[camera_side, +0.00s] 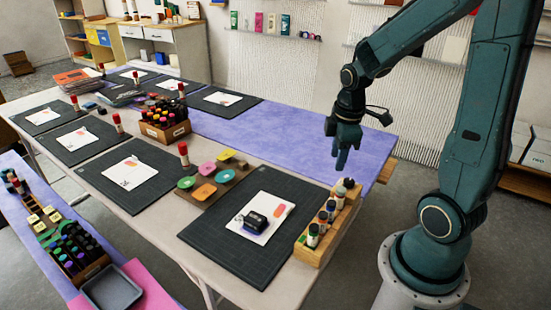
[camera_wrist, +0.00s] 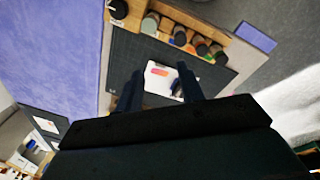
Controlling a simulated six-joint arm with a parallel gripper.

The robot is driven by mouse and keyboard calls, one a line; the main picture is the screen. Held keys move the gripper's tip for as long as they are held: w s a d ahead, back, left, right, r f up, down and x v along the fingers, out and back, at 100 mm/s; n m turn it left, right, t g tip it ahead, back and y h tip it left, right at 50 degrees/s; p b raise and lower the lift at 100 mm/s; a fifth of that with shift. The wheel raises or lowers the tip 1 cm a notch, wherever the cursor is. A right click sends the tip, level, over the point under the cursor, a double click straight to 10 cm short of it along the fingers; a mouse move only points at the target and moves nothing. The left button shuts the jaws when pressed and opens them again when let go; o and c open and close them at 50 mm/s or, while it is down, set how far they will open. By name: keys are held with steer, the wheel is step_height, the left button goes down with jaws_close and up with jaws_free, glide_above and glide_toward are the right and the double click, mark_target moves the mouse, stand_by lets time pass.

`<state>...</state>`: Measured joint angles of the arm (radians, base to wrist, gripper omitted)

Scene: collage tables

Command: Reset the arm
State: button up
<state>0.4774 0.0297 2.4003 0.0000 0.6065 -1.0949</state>
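My gripper (camera_side: 341,158) hangs above the right end of the long table, pointing down, behind the wooden rack of bottles (camera_side: 313,255). In the wrist view its two dark fingers (camera_wrist: 161,82) are spread apart with nothing held between them. Beyond them shows a white card (camera_wrist: 158,75) with an orange mark on a dark cutting mat (camera_wrist: 125,52). In the side view this card (camera_side: 250,227) has a dark stamp-like block (camera_side: 256,221) on it. The gripper touches nothing that I can see.
A purple runner (camera_side: 300,140) covers the table's back side and is mostly bare. Several mats with cards line the table. Coloured pads (camera_side: 204,192) sit on a wooden board, with a box of red-capped bottles (camera_side: 165,120) behind. A side bench holds a grey tray (camera_side: 112,288).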

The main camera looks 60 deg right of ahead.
steer(key=s+a+r+m+t, duration=0.2)
steer(key=s+a+r+m, duration=0.1)
steer(key=a+r, duration=0.3)
steer(key=s+a+r+m+t, duration=0.2)
steer(key=s+a+r+m, duration=0.2)
steer(key=a+r, duration=0.3)
steer(key=shift+s+r+t+y, duration=0.3)
steer(key=shift+s, duration=0.05)
steer(key=shift+a, duration=0.1)
stand_by(0.7)
